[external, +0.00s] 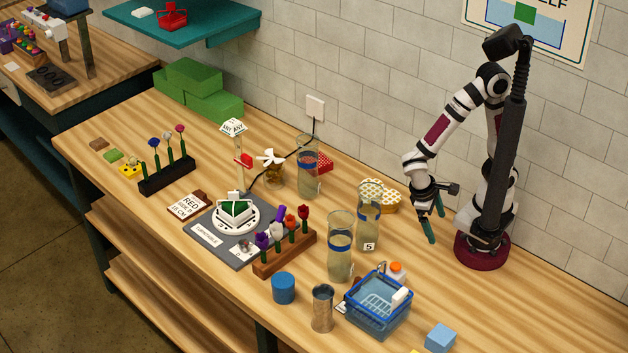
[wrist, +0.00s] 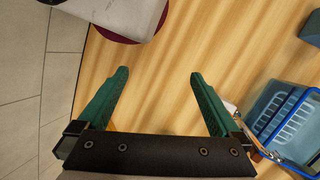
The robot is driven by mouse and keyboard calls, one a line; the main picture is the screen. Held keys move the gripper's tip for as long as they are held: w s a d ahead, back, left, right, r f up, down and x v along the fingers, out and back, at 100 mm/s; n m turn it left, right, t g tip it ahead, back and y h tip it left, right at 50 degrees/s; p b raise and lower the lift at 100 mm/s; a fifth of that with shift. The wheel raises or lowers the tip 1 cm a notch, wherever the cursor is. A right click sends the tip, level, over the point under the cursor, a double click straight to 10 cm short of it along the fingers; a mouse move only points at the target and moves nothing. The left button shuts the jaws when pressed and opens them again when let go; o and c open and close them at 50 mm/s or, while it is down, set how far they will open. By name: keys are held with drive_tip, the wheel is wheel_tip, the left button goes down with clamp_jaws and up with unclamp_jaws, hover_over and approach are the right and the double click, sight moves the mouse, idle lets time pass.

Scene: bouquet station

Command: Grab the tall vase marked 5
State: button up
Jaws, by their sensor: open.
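The tall vase marked 5 (external: 369,228) is a clear glass cylinder with a dark blue band near its top and a white "5" label low on its front. It stands upright on the table in the external view, left of my gripper (external: 437,223). My gripper is open and empty, pointing down above the table and apart from the vase. In the wrist view, the green fingers of my gripper (wrist: 159,76) are spread over bare wood. The vase is not visible in the wrist view.
A similar vase (external: 340,258) stands in front-left of it, another (external: 308,178) farther back. A yellow patterned item (external: 385,196) sits close behind. A blue basket (external: 378,318) is in front; it also shows in the wrist view (wrist: 283,122).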

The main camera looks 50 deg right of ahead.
drive_tip(key=s+a+f+n+t+h, duration=0.2)
drive_tip(key=s+f+n+t+h, duration=0.15)
drive_tip(key=s+f, duration=0.2)
drive_tip(key=m+t+y, duration=0.3)
drive_tip(key=m+t, duration=0.8)
drive_tip(key=t, duration=0.1)
approach(375, 208)
drive_tip(key=shift+n+g, duration=0.25)
drive_tip(key=x, duration=1.3)
drive_tip(key=shift+w+d+r, duration=0.1)
drive_tip(key=shift+w+d, duration=0.1)
clamp_jaws()
